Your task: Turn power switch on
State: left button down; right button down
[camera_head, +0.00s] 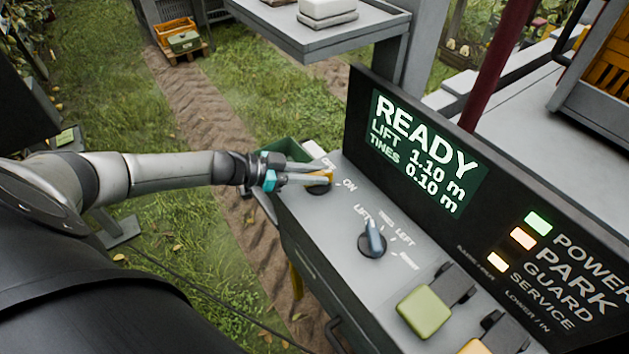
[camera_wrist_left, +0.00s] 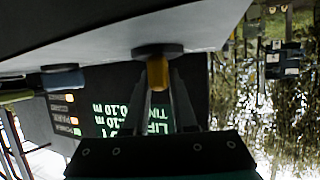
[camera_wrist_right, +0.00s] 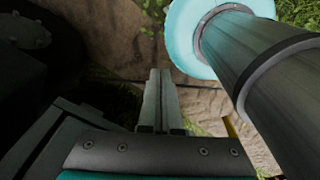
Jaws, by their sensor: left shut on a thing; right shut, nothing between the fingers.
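The power switch is a yellow knob (camera_head: 327,175) on a dark round base at the far end of the grey control panel (camera_head: 300,208), beside the label "ON". My left gripper (camera_head: 318,173) reaches it from the left, its fingers closed around the knob. In the left wrist view the yellow knob (camera_wrist_left: 158,73) sits between the fingertips (camera_wrist_left: 160,85). The fingers partly hide the knob in the head view. My right gripper (camera_wrist_right: 160,78) shows only in the right wrist view, its fingers together and empty.
The display (camera_head: 425,150) reads READY, and a green lamp (camera_head: 537,224) glows by POWER. A blue-grey selector knob (camera_head: 374,238) and a green button (camera_head: 424,311) stand nearer on the panel. A grey tray (camera_head: 300,38) overhangs behind. Grass and a dirt track lie left.

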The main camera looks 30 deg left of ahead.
pick_arm(q)
jog(key=shift+w+m+g+h+b, duration=0.1)
jog(key=shift+m+g+h+b, duration=0.8)
jog(key=shift+m+g+b, duration=0.15)
jog(key=c, duration=0.7)
grip_release()
jog(key=shift+a, duration=0.1)
jog(key=b+v, duration=0.1)
jog(key=v, duration=1.4)
